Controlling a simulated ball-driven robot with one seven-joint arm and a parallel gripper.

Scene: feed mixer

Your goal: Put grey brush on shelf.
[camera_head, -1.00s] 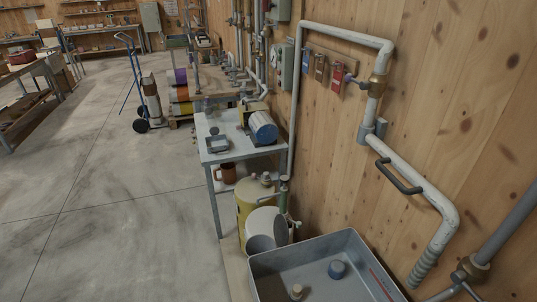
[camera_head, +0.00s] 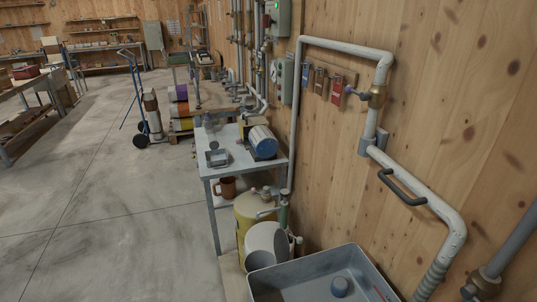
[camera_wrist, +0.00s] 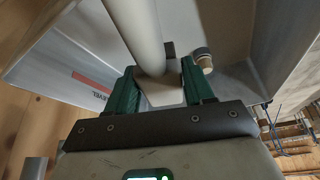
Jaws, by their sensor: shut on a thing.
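My gripper (camera_wrist: 160,90) shows only in the wrist view, with its green fingers shut on a pale grey thing. That thing has a long round handle (camera_wrist: 146,35) and a blocky part between the fingers; it looks like the grey brush (camera_wrist: 162,94). Its far end runs out of the top of the picture. The grey bin (camera_wrist: 45,70) with a red label is close behind it. In the head view, shelves (camera_head: 100,20) run along the far wall, and the metal table has a lower shelf (camera_head: 231,197). I cannot tell which shelf is meant.
Pipes (camera_head: 420,190) run along the wooden wall at right. The floor at left (camera_head: 100,215) is clear.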

